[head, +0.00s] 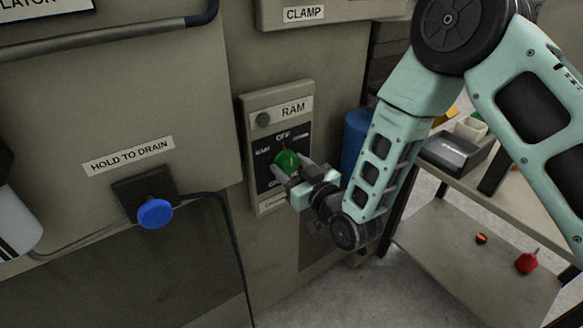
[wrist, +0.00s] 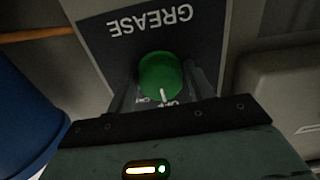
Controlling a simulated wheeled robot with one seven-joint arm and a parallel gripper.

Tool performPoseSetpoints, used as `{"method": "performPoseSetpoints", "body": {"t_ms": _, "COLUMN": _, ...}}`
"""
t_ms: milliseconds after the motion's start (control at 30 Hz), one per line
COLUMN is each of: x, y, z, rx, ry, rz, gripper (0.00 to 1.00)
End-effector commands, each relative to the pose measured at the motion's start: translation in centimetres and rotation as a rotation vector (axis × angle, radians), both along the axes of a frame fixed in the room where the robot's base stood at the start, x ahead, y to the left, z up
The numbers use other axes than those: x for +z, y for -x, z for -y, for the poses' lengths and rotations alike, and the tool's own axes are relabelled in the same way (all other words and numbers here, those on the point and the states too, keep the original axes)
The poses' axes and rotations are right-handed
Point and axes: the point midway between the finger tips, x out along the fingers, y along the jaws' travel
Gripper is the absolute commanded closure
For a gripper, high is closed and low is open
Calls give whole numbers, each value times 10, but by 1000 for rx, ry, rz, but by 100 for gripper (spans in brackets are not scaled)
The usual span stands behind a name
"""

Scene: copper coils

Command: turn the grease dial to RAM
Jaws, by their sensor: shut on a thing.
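The grease dial is a round green knob (head: 287,160) on a dark plate on the machine's front. It also shows in the wrist view (wrist: 160,73), where the plate's word GREASE appears upside down. My gripper (head: 284,172) is shut on the knob, with one finger on each side in the wrist view (wrist: 161,88). The knob's white pointer line is by the OFF mark. In the head view, OFF is above the knob and a small RAM mark is to its upper left. My fingers hide part of the plate's lower markings.
A blue push button (head: 154,212) with a cable is to the left, under HOLD TO DRAIN. A blue cylinder (head: 356,140) and a shelf unit (head: 450,262) stand to the right.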

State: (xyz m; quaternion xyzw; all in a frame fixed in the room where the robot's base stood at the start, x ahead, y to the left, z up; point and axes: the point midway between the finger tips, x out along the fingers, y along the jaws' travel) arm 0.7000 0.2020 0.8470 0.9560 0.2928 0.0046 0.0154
Motion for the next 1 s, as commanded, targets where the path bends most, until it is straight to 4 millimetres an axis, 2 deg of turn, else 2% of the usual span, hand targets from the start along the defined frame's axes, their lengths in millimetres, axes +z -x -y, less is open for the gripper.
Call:
{"method": "performPoseSetpoints", "body": {"t_ms": 267, "x": -3, "y": 0, "z": 0, "rx": 1, "ry": 133, "rz": 92, "gripper": 70}}
{"method": "performPoseSetpoints", "body": {"t_ms": 1000, "x": -1, "y": -1, "z": 1, "rx": 0, "ry": 679, "rz": 460, "gripper": 71}}
